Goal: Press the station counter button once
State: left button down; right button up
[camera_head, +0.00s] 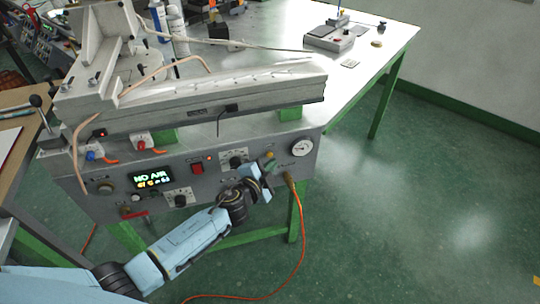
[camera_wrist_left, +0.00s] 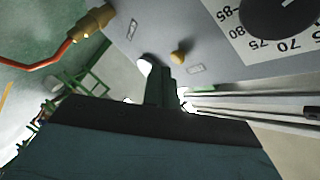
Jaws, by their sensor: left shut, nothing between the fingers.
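My left gripper (camera_head: 267,177) is shut and empty, close in front of the panel's right part, between a dial (camera_head: 236,160) and the brass hose fitting (camera_head: 289,178). In the left wrist view the dark gripper (camera_wrist_left: 160,80) points at the panel, near a small brass-coloured knob (camera_wrist_left: 178,57); contact cannot be told. A pale round part (camera_wrist_left: 145,65) beside the fingertips is partly hidden. My right gripper is out of view.
An orange hose (camera_head: 300,230) hangs from the fitting to the floor, right of my arm. The green floor at right is clear.

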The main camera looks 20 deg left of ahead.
pick_arm(q)
jog(key=shift+w+a, duration=0.1)
jog(key=shift+w+a, duration=0.2)
jog(key=shift+w, duration=0.05)
dwell(0.3)
jog(key=shift+w+a, duration=0.3)
jog(key=shift+w, duration=0.1)
dwell(0.9)
jog(key=shift+s+d, duration=0.55)
jog(key=shift+s, duration=0.2)
jog(key=shift+s+d, duration=0.75)
jog(key=shift+s, duration=0.3)
jog(key=shift+s+d, duration=0.7)
jog(key=shift+s, duration=0.3)
